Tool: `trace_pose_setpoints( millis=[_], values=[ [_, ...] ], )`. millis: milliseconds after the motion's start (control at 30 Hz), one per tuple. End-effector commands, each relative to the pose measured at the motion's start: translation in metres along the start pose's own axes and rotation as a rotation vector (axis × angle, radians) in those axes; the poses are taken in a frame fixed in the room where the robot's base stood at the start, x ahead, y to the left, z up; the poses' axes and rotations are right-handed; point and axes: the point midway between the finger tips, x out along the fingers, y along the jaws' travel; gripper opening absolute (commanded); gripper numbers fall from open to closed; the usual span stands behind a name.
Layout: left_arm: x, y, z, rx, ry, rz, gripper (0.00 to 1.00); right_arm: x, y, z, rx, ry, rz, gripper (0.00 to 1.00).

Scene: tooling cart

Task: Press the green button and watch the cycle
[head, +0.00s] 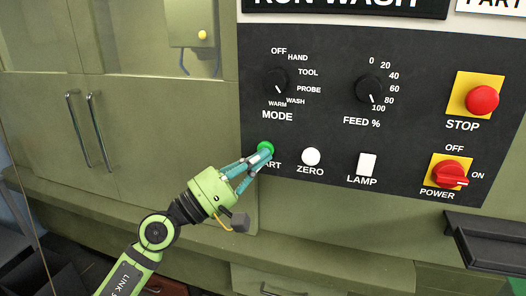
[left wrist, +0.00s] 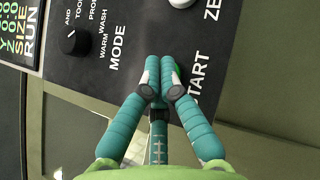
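The green button (head: 266,146) is at the lower left of the dark control panel (head: 330,115), above a label partly covered by my gripper. My left gripper (head: 261,157) reaches up from below, with its fingertips at the button and overlapping its lower part. In the left wrist view the teal fingers (left wrist: 158,82) are together and hold nothing. Only a sliver of the green button (left wrist: 178,72) shows beside the fingertips there. I cannot tell whether the fingertips touch or press it. My right gripper is not in view.
A white ZERO button (head: 311,157), a LAMP switch (head: 366,164) and a red POWER knob (head: 450,174) are to the right. A red STOP button (head: 482,100) is at upper right. MODE (head: 276,82) and FEED (head: 369,89) knobs are above. A dark tray (head: 488,243) juts out at lower right.

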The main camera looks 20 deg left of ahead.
Motion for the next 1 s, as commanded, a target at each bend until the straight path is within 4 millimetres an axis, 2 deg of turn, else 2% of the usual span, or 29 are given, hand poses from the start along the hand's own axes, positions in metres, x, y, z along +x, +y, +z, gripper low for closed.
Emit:
trace_pose_setpoints(
  millis=[500,800,1000],
  values=[
    [-0.012,0.001,0.01,0.003,0.003,0.005,0.0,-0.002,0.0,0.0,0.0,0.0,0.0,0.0],
    [-0.013,0.0,0.012,0.002,0.002,0.003,0.0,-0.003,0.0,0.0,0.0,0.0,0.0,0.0],
    [-0.024,0.0,0.023,0.001,0.003,0.002,0.0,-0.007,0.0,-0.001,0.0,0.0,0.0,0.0]
  ],
)
